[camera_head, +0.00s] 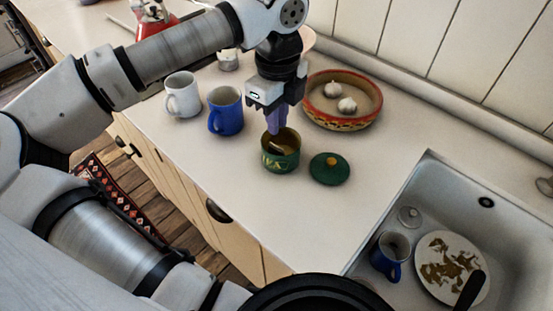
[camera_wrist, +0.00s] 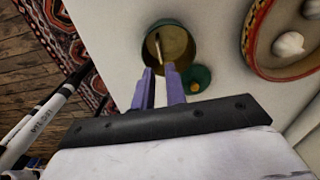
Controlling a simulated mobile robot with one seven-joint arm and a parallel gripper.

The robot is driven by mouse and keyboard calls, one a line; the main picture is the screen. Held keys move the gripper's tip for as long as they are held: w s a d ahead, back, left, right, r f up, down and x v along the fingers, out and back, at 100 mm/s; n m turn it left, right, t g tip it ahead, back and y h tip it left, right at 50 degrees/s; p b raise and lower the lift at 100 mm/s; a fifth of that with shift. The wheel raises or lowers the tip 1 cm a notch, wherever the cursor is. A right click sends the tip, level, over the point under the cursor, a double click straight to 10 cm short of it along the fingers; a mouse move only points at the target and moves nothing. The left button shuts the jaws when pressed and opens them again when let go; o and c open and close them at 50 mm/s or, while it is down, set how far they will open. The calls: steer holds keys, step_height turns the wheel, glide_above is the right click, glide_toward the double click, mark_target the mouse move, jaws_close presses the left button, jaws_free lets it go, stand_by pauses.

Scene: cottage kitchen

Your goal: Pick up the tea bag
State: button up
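A green tea canister (camera_head: 281,158) stands open on the counter, and its gold inside shows in the wrist view (camera_wrist: 180,43). A thin, pale, dark-edged piece, which looks like the tea bag (camera_wrist: 158,46), leans inside it. In the head view its shape is hard to make out. My gripper (camera_head: 275,130) points down at the canister's mouth. In the wrist view its purple fingers (camera_wrist: 160,72) are apart, with nothing visible between them. The fingertips overlap the canister's near rim there, so their exact depth is unclear. The green lid with a gold knob (camera_head: 330,168) lies beside the canister.
A blue mug (camera_head: 226,112) and a white mug (camera_head: 183,97) stand left of the canister. A red-rimmed bowl (camera_head: 343,123) with two garlic bulbs is behind it. The sink (camera_head: 425,205) at right holds another blue mug and a dirty plate. The counter in front is clear.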

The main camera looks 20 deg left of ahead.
steer(key=f, duration=0.2)
steer(key=f+b, duration=0.1)
steer(key=f, duration=0.3)
steer(key=shift+a+f, duration=0.25)
steer(key=shift+f, duration=0.05)
steer(key=shift+c, duration=1.2)
steer(key=shift+r, duration=0.15)
